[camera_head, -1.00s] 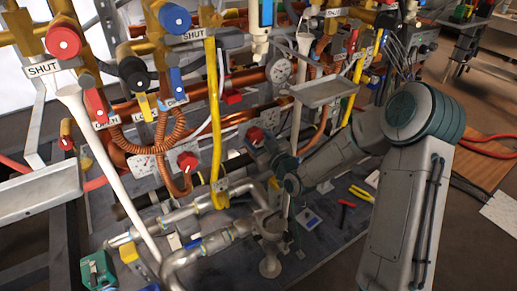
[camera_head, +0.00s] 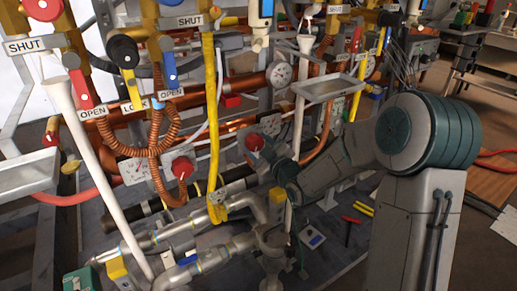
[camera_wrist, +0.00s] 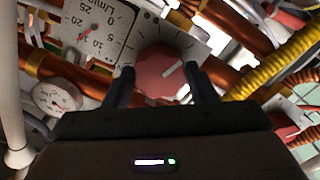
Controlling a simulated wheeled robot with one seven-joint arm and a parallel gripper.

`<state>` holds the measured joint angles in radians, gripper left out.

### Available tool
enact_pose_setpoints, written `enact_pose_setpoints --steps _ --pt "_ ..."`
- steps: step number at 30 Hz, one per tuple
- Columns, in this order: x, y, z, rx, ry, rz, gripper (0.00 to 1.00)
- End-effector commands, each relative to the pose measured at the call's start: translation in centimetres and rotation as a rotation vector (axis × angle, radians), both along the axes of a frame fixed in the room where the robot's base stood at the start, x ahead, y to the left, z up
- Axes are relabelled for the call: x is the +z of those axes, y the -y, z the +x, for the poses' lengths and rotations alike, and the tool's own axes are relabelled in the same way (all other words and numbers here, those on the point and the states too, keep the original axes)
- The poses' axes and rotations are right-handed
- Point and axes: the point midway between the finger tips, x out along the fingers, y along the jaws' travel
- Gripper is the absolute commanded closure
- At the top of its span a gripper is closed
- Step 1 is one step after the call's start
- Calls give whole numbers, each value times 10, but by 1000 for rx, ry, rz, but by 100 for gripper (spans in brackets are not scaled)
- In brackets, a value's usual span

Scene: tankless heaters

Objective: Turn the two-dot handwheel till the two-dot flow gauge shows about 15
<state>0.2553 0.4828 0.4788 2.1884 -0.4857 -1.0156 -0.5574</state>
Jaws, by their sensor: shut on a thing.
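In the wrist view the red handwheel (camera_wrist: 162,72) with a white pointer line sits between the two dark fingers of my gripper (camera_wrist: 160,88), which is shut on it. Dark dots show on the pale plate above it. The square flow gauge (camera_wrist: 98,28), marked L/min, is beside it, upside down; its red needle points to the lower left, near the 15 mark, but the exact reading is hard to tell. In the head view my gripper (camera_head: 272,168) is at the right red handwheel (camera_head: 255,142), partly hiding it, with a gauge (camera_head: 270,125) beside it.
Another red handwheel (camera_head: 182,168) and square gauge (camera_head: 134,171) are to the left. Copper pipes, a yellow hose (camera_head: 212,110) and a metal tray (camera_head: 325,87) crowd the arm. A round dial (camera_wrist: 57,97) shows in the wrist view. Tools lie on the bench below.

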Motion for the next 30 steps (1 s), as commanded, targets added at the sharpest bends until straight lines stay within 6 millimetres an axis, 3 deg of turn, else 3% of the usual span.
enact_pose_setpoints --steps 6,7,9,20,26,30 --pt "-1 0 0 0 -2 0 71" --pt "-1 0 0 0 -2 0 40" --pt "-1 0 0 0 -2 0 27" --pt "0 3 -4 0 -2 0 27" --pt "1 21 -30 -2 -3 -2 27" --pt "1 40 -58 -3 -4 -1 27"
